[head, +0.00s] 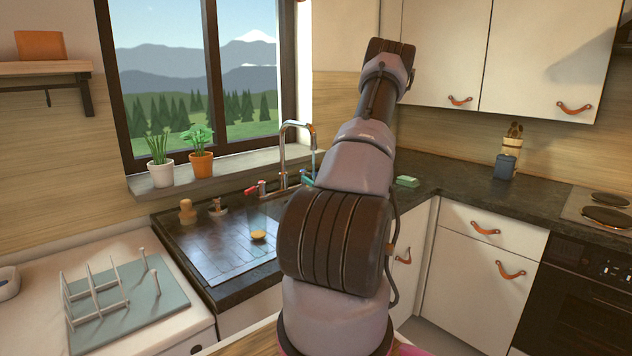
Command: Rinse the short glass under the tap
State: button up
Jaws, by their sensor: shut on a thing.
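The chrome tap (284,152) arches up behind the sink, and its spout end comes down close to the left edge of my arm. A red-handled lever (256,189) stands to its left. Below the spout a small teal piece (308,180) shows at my arm's edge; I cannot tell what it is. My gripper is hidden behind my raised arm. I cannot make out a short glass for sure. A faint clear shape with something yellow (258,236) at its bottom stands on the draining surface left of my arm. The sink bowl is mostly hidden by my arm.
A teal drying mat with a white rack (95,292) lies at the lower left. A wooden stopper-like object (187,211) stands behind the draining surface. Two potted plants (200,160) stand on the sill. A green sponge (407,181) lies right of my arm. The right counter is mostly clear.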

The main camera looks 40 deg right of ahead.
jog(key=shift+w+d+f, duration=0.2)
jog(key=shift+w+d, duration=0.55)
jog(key=shift+w, duration=0.25)
jog(key=shift+w+d+f, duration=0.2)
jog(key=shift+w+d, duration=0.55)
jog(key=shift+w, duration=0.25)
jog(key=shift+d, duration=0.1)
jog(key=s+a, duration=0.4)
jog(key=s, duration=0.2)
jog(key=shift+s, duration=0.3)
